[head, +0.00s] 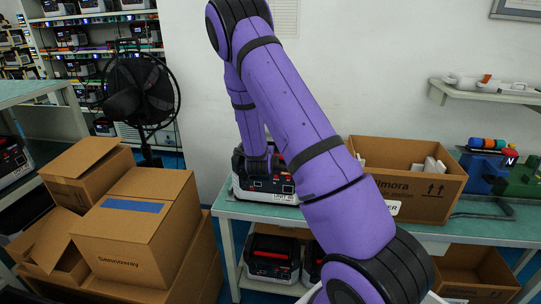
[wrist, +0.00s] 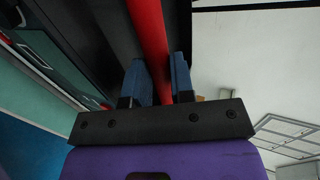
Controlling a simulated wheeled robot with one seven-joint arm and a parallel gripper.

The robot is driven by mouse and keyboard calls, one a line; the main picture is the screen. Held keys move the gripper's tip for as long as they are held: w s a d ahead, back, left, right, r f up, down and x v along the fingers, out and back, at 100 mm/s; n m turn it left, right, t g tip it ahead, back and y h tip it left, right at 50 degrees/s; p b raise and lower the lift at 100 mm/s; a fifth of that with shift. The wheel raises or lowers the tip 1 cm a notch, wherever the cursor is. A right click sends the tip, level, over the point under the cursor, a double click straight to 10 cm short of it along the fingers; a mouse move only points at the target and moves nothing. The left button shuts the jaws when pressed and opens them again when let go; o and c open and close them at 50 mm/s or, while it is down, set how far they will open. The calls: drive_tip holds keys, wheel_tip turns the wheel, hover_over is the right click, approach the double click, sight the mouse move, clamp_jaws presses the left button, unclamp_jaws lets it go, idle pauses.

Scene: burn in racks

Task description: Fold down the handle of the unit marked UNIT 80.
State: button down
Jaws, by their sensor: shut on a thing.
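A black and white unit (head: 265,189) stands on the left end of the green-topped table, partly hidden by my arm. The lettering on its white front strip is small and partly covered; it seems to begin with UNIT, and I cannot read the number surely. In the wrist view a red bar, the handle (wrist: 149,30), runs between the two blue-grey fingers of my gripper (wrist: 159,75). The gripper is shut on this handle. In the head view the fingers are hidden at the unit's top, so the handle's angle is not clear there.
The green-topped table (head: 490,228) also bears an open cardboard box (head: 418,197) right of the unit. Another unit (head: 272,258) sits on the shelf below. Stacked cardboard boxes (head: 135,225) and a black fan (head: 140,95) stand at left. A wall shelf (head: 490,92) is at right.

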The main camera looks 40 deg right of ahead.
drive_tip(key=shift+a+f+t+h, duration=0.1)
drive_tip(key=shift+f+t+h, duration=0.2)
drive_tip(key=shift+f+h, duration=0.1)
idle(0.3)
drive_tip(key=c, duration=1)
unclamp_jaws()
drive_tip(key=shift+o, duration=0.2)
